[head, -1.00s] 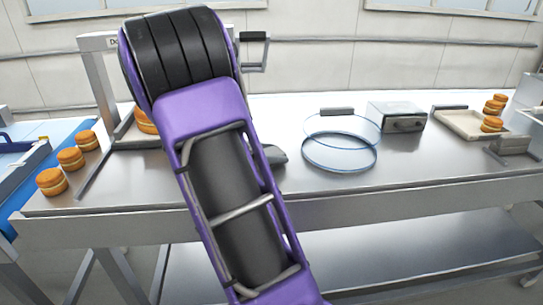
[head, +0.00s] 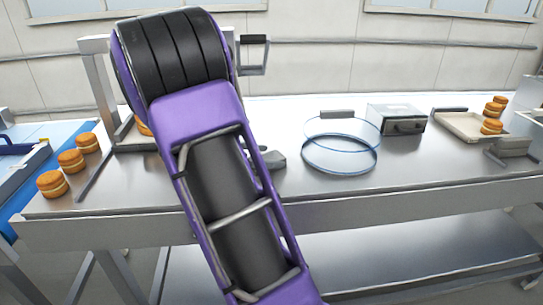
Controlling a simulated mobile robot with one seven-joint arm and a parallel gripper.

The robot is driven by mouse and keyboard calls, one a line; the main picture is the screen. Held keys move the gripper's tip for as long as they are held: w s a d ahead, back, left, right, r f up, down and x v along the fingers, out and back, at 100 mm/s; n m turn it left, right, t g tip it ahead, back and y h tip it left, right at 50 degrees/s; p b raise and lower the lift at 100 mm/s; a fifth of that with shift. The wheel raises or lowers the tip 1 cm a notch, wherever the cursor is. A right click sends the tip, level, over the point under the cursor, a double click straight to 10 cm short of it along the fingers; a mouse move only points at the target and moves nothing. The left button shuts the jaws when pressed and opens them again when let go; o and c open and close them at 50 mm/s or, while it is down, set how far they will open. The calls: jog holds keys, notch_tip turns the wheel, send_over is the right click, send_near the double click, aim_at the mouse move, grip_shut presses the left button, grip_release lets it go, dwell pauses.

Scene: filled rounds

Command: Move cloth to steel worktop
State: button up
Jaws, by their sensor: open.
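The steel worktop (head: 420,172) runs across the head view, with my purple and black arm in front of its left part. A small dark grey item (head: 272,159) lies on the worktop just right of my arm, partly covered by it. I cannot tell whether it is the cloth. No other thing is clearly a cloth. My gripper does not show; the arm hides that area or it is out of the frame.
Filled rounds (head: 71,160) line the worktop's left end beside a blue surface (head: 33,192). A clear round lidded container (head: 340,165), a metal box (head: 396,119) and a tray (head: 462,125) with stacked rounds (head: 492,127) stand right. The front middle is clear.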

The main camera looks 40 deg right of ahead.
jog(key=p+v, duration=0.1)
jog(key=v, duration=0.9)
